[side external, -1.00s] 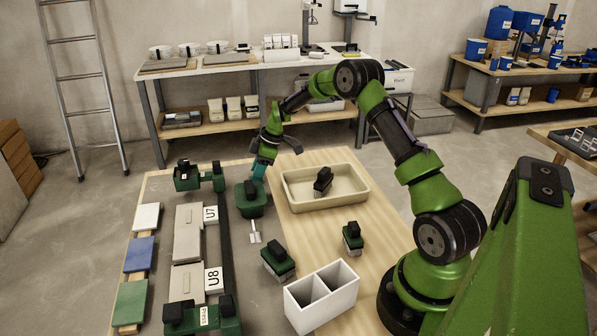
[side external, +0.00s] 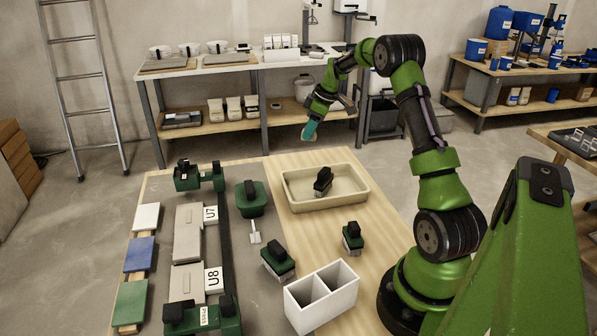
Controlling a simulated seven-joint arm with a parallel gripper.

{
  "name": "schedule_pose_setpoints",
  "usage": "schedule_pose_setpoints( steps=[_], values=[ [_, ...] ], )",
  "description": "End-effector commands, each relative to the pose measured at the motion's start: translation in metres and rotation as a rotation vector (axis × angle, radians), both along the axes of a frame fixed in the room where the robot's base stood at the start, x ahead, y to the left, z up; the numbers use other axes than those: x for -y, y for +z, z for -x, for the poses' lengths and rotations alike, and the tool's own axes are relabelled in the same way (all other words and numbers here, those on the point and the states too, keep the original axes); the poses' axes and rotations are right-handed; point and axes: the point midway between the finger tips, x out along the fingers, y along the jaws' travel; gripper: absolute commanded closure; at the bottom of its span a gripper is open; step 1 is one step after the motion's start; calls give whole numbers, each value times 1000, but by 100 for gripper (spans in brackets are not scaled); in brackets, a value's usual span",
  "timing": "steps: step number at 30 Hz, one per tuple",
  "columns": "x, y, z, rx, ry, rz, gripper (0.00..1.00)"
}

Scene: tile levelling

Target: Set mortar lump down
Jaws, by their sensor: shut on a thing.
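My gripper (side external: 309,130) is raised above the far edge of the table, behind the beige tray, with its teal fingers pointing down. It is shut on a small, pale lump, taken to be the mortar lump (side external: 306,137), which barely shows at the fingertips. The lump is clear of every surface below it. Two grey tiles (side external: 187,233) lie in a row at the left, beside cards marked U7 (side external: 210,213) and U8 (side external: 213,279).
A beige tray (side external: 355,198) holds a black-handled block (side external: 323,182). Two green, black-handled blocks (side external: 278,264) (side external: 352,239) and a white two-part box (side external: 322,305) stand nearer. A small white-bladed tool (side external: 255,235) lies by the tub. White, blue and green squares (side external: 139,254) line the left edge.

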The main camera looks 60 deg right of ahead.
Motion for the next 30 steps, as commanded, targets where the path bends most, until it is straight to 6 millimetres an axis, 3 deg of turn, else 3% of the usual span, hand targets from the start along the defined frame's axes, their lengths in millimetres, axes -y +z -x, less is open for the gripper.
schedule_pose_setpoints(
  steps=[1,3,10,14,21,30],
  values=[
    [21,1,19,0,-61,3,95],
    [42,2,40,3,-130,1,95],
    [81,2,88,16,-283,-4,95],
    [85,-10,94,25,-316,-15,95],
    [85,-53,93,28,-314,-14,95],
    [84,-81,93,28,-313,-14,95]
  ],
)
